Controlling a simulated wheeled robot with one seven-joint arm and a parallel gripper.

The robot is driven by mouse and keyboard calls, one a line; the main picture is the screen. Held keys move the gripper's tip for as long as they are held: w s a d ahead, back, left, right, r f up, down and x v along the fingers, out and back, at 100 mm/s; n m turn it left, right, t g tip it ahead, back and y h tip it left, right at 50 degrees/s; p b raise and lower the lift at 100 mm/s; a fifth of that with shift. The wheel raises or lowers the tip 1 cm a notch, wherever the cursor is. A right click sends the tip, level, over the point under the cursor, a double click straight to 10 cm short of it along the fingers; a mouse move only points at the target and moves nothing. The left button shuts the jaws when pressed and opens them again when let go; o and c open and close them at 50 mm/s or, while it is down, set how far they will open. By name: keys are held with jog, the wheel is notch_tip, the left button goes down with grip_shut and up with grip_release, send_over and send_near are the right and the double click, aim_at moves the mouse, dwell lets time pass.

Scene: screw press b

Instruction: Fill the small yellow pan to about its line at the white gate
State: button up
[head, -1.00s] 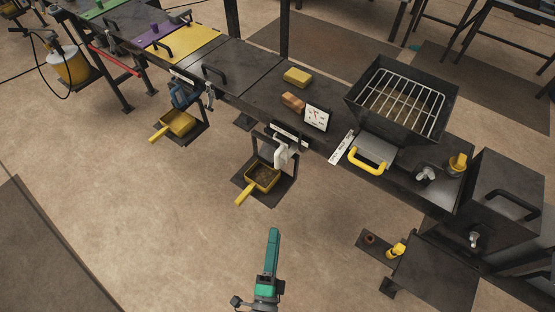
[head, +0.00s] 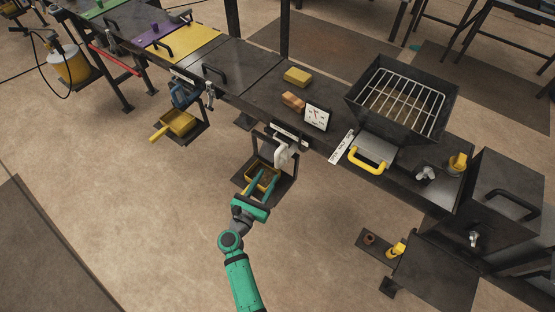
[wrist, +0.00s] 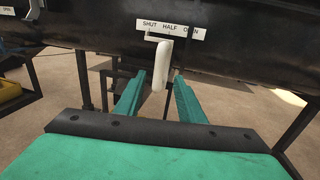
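The white gate's handle (head: 281,154) hangs at the bench's front edge. In the wrist view the white handle (wrist: 162,65) hangs beneath a label (wrist: 170,29) reading SHUT, HALF, OPEN; its upper end is near SHUT. My gripper (head: 263,177) is open, its two teal fingers pointing at the bench with the handle showing between their tips (wrist: 159,78); I cannot tell whether they touch it. The small yellow pan (head: 249,184) stands below the white gate on a dark plate. My fingers cover much of it, so its fill level and line cannot be read.
A second yellow pan (head: 181,122) stands under the blue gate (head: 181,94) to the left. A white dial (head: 316,117), sponge (head: 298,77) and grated hopper (head: 401,100) are on the bench. The floor in front is open.

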aim_at(276, 161)
jog(key=x, duration=1)
jog(key=shift+a, duration=0.2)
jog(key=shift+s, duration=0.1)
grip_shut()
